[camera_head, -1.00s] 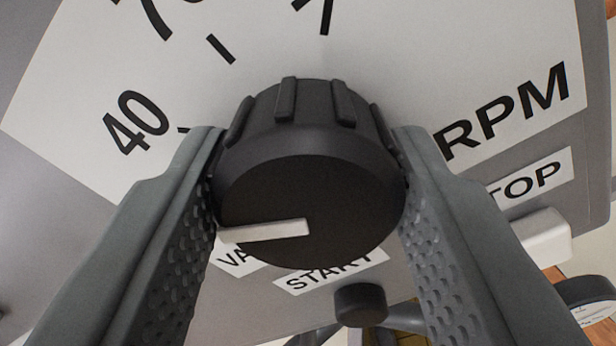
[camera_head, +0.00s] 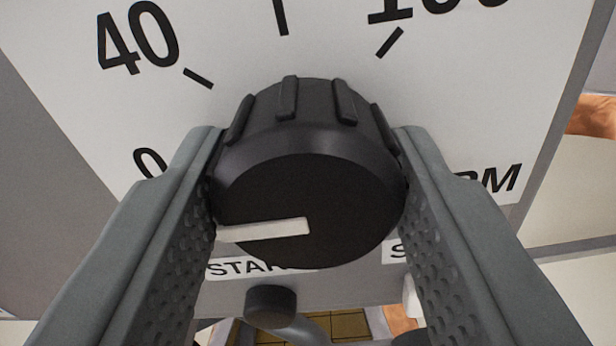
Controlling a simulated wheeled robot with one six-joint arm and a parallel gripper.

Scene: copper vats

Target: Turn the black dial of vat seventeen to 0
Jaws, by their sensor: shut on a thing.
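The black ribbed dial (camera_head: 308,180) fills the middle of the view, standing out from a white scale plate (camera_head: 330,50). My gripper (camera_head: 308,190) is shut on it, one finger on its left side and one on its right. The dial's white pointer (camera_head: 265,230) points left and slightly down in the picture, roughly toward the 0 (camera_head: 150,162). The 0 is partly hidden by the left finger, and its tick mark is not visible. The 40 (camera_head: 138,38) is up and left, and 100 is cut off at the top. No vat number is readable.
Below the dial are a START label (camera_head: 240,268), partly covered, and a black round button (camera_head: 270,303). A second label (camera_head: 395,250) and a white part are mostly behind the right finger. RPM (camera_head: 500,178) is partly covered. Copper surfaces (camera_head: 592,115) show at right.

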